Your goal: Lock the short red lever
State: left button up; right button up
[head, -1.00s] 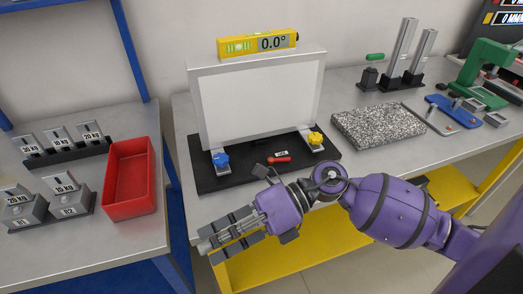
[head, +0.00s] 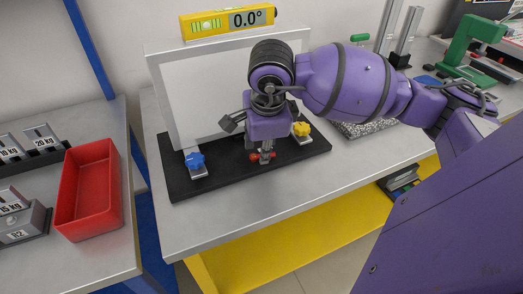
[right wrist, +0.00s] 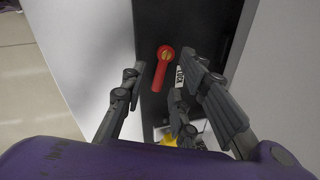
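The short red lever (right wrist: 159,76) sits on the black base (head: 230,172) of the white panel stand. In the right wrist view its round hub is at the top and its handle points down the picture. A small white LOCK label (right wrist: 180,77) lies just beside it. In the head view only red bits of the lever (head: 254,157) show under my right gripper (head: 264,152). My right gripper points down over the lever. In the right wrist view its fingers (right wrist: 166,90) are spread, with the lever between them; I cannot tell whether they touch it. My left gripper is out of view.
A blue knob (head: 195,160) and a yellow knob (head: 301,129) stand on the base either side of my gripper. The white panel (head: 200,95) rises close behind, with a yellow level (head: 228,20) reading 0.0° on top. A red bin (head: 88,190) is at left.

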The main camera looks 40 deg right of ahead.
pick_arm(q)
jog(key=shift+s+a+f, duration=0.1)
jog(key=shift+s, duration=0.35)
pick_arm(e)
jog(key=shift+x, duration=0.85)
grip_shut()
jog(key=shift+f, duration=0.1)
jog(key=shift+w+d+f+n+y+b, duration=0.1)
jog(key=shift+n+y+b, duration=0.05)
jog(key=shift+n+b, duration=0.35)
jog(key=shift+d+f+n+y+b, duration=0.1)
jog(key=shift+n+y+b, duration=0.05)
jog(key=shift+n+b, duration=0.3)
jog(key=shift+r+n+b, duration=0.1)
jog(key=shift+n+b, duration=0.2)
jog(key=shift+n, duration=0.15)
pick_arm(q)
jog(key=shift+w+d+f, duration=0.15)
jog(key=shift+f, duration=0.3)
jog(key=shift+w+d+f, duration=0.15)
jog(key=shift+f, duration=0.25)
pick_arm(e)
jog(key=shift+a, duration=0.1)
